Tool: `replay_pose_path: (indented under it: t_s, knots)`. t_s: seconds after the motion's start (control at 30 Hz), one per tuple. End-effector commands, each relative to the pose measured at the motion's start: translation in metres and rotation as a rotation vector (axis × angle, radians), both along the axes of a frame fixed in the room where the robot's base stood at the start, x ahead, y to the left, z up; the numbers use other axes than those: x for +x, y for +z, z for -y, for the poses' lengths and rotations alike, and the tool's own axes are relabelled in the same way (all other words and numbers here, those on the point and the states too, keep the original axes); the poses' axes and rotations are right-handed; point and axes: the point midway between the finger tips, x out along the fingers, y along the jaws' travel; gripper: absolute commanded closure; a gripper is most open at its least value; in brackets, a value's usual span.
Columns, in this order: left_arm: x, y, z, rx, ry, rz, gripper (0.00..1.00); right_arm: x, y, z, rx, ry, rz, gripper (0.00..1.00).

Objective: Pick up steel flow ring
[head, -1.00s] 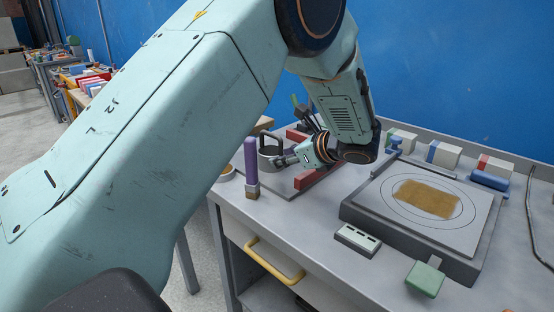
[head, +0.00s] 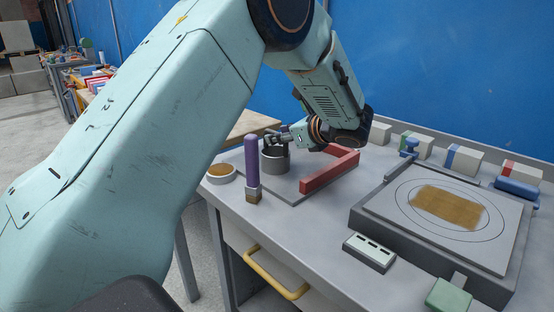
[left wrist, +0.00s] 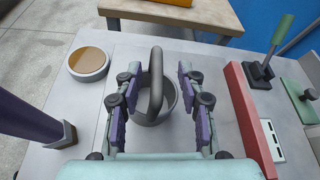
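The steel flow ring (head: 274,163) is a grey, round ring with a tall arched handle. It stands on a flat grey plate at the left part of the bench. In the left wrist view the ring (left wrist: 151,115) is in the middle, its handle rising between my fingers. My left gripper (head: 284,137) is at the ring's top in the head view. In the left wrist view the gripper (left wrist: 157,85) is open, with one purple-padded finger on each side of the handle and visible gaps. My right gripper is not in view.
A purple-handled brush (head: 251,165) stands left of the ring, near a round dish (head: 222,172). A red L-shaped bar (head: 326,172) lies to the right. Farther right is a panel mould (head: 400,215) with a tan patch (head: 448,206). A wooden table (left wrist: 205,15) is beyond.

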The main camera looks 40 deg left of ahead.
Motion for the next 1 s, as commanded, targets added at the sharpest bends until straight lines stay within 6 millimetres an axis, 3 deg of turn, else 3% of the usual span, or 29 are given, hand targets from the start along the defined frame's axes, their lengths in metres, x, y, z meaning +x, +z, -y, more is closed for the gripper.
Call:
replay_pose_path:
  t_s: [0.13, 0.43, 0.9, 1.0]
  knots:
    - [0.003, -0.008, -0.018, -0.001, 0.002, 0.0, 0.61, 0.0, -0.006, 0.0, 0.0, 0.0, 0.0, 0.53]
    - [0.006, -0.008, -0.024, 0.0, 0.0, 0.001, 0.61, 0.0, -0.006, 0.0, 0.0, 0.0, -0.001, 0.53]
    - [0.007, -0.008, -0.023, 0.0, 0.0, 0.001, 1.0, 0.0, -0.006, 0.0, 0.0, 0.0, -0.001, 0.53]
    - [0.007, -0.008, -0.023, 0.0, 0.0, 0.0, 1.0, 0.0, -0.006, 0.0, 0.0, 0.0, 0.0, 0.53]
